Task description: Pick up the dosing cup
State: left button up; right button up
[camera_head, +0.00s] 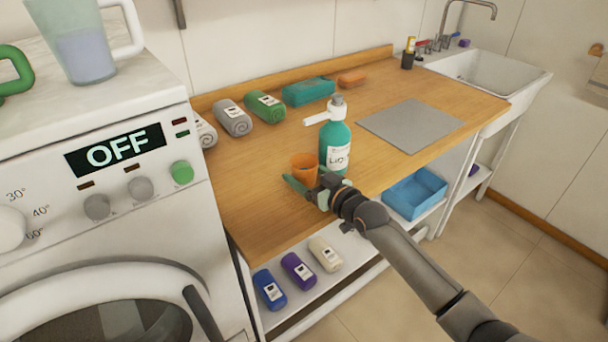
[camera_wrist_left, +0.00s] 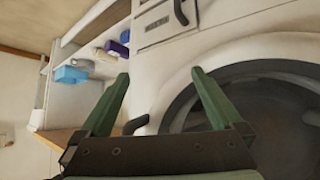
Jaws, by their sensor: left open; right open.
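The dosing cup (camera_head: 305,165) is a small orange cup standing upright on the wooden counter, just left of a teal pump bottle (camera_head: 335,141) with a white label. My right gripper (camera_head: 306,182) is open right at the cup, its green fingers low and at the cup's near side. The gripper hides the cup's lower part, so I cannot tell whether the fingers touch it. My left gripper (camera_wrist_left: 160,75) is open and empty in the left wrist view, in front of the washing machine's round door. It does not show in the head view.
The washing machine (camera_head: 190,215) stands left of the counter, with a jug (camera_head: 82,50) on top. Rolled towels (camera_head: 234,118) and a teal box (camera_head: 308,91) line the back. A grey mat (camera_head: 410,125) lies right of the bottle. A blue bin (camera_head: 415,193) sits below.

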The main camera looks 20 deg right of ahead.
jog(key=shift+w, duration=0.1)
jog(key=c, duration=1.2)
jog(key=shift+r, duration=0.2)
